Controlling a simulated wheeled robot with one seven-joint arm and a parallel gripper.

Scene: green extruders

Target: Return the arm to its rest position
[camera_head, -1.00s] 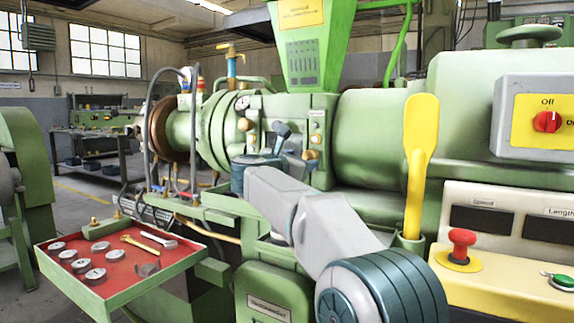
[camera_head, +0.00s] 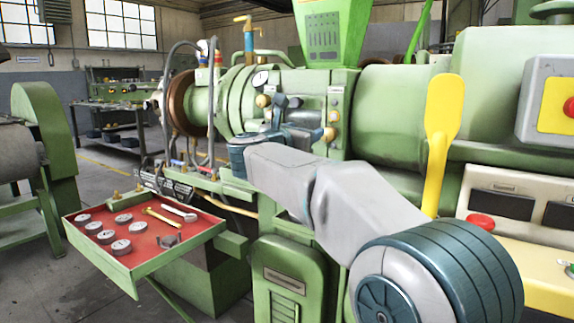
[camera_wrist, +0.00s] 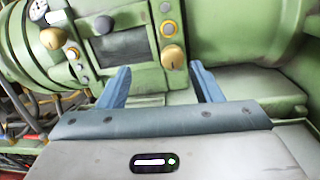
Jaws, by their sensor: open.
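My gripper (camera_wrist: 160,84) shows in the wrist view with its two blue-grey fingers wide apart and nothing between them. It faces the green extruder's control panel (camera_wrist: 125,45), which has a dark screen, knobs and buttons. In the head view my grey and blue arm reaches forward from the lower right. My gripper (camera_head: 297,115) shows small at the arm's far end, in front of the extruder (camera_head: 390,110). I cannot tell from the pictures whether the fingers touch the panel.
A red-lined tray (camera_head: 108,229) with several round metal pieces and tools stands left of my arm. A yellow scoop (camera_head: 441,130) stands upright behind the arm. A control box with a red button (camera_head: 481,222) is at right. Open floor lies at left.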

